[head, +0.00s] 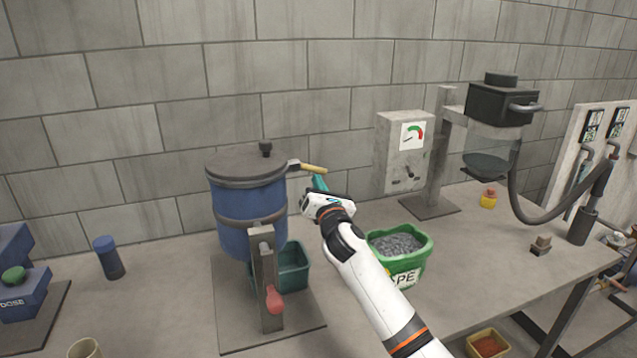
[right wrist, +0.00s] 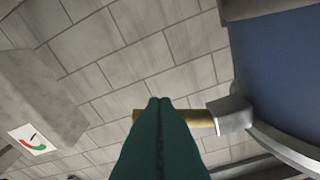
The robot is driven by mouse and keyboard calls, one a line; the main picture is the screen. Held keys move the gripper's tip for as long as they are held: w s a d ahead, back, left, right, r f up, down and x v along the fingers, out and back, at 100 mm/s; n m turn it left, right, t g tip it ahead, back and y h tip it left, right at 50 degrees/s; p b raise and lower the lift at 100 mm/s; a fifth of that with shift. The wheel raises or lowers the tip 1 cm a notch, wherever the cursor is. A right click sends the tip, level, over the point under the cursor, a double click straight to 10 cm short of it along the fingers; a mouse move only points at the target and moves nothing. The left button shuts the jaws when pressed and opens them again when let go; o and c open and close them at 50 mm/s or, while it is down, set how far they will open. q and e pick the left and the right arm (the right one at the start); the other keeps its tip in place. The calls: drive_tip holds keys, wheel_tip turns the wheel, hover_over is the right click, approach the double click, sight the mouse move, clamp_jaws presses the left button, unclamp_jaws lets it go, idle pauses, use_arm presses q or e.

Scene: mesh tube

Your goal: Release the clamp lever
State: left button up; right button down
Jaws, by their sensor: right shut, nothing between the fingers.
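The clamp lever (head: 313,168) has a yellow handle and sticks out to the right from a grey bracket at the rim of the blue drum (head: 250,200). The drum's grey lid (head: 245,165) is on. In the right wrist view the lever (right wrist: 200,117) runs sideways from its grey bracket (right wrist: 232,115), partly hidden behind my fingers. My right gripper (head: 319,180) has teal fingers, shut and empty, just below the lever in the head view. In the wrist view the fingertips (right wrist: 160,101) overlap the handle; I cannot tell whether they touch it. My left gripper is not in view.
A red-handled lever (head: 275,300) hangs at the drum's front, with a dark green bin (head: 293,268) beside it. A green tub (head: 425,248) of grey pellets stands to the right. A gauge box (head: 393,155) is behind.

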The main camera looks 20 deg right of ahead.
drive_tip(key=shift+d+r+n+p, duration=0.35)
drive_tip(key=shift+r+n+p, duration=0.35)
drive_tip(key=shift+n+p, duration=0.55)
drive_tip(key=shift+d+n+y+p, duration=0.2)
drive_tip(key=shift+n+y+p, duration=0.25)
drive_tip(key=shift+n, duration=0.3)
drive_tip(key=shift+f, duration=0.1)
drive_tip(key=shift+a, duration=0.15)
